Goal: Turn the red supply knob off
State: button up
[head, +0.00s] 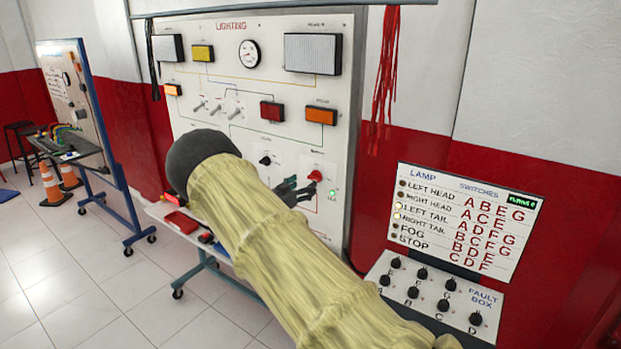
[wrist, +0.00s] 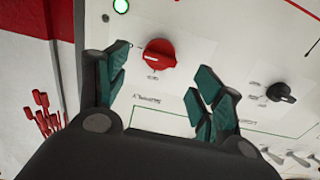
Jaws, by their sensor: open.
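The red supply knob (head: 315,176) is on the lower right of the white lighting panel (head: 262,138). In the wrist view the red knob (wrist: 159,54) lies ahead of the fingertips, between them, with a pale mark on its left side. My gripper (head: 290,190) is open in front of the panel, its dark green fingers just left of and below the knob in the head view. In the wrist view my gripper (wrist: 160,78) has one finger on each side of the knob, and I see no contact. A green light (head: 333,193) is lit beside the knob.
A black knob (wrist: 281,92) sits right of the fingers in the wrist view, with toggle switches (wrist: 290,157) below it. A fault box (head: 432,295) with several black knobs stands right of the panel. Red leads (head: 386,65) hang on the wall.

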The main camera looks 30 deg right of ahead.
aim_at(312, 179)
jog(key=shift+p+x, duration=1)
jog(key=shift+x, duration=1.7)
jog(key=shift+c, duration=0.4)
jog(key=c, duration=0.9)
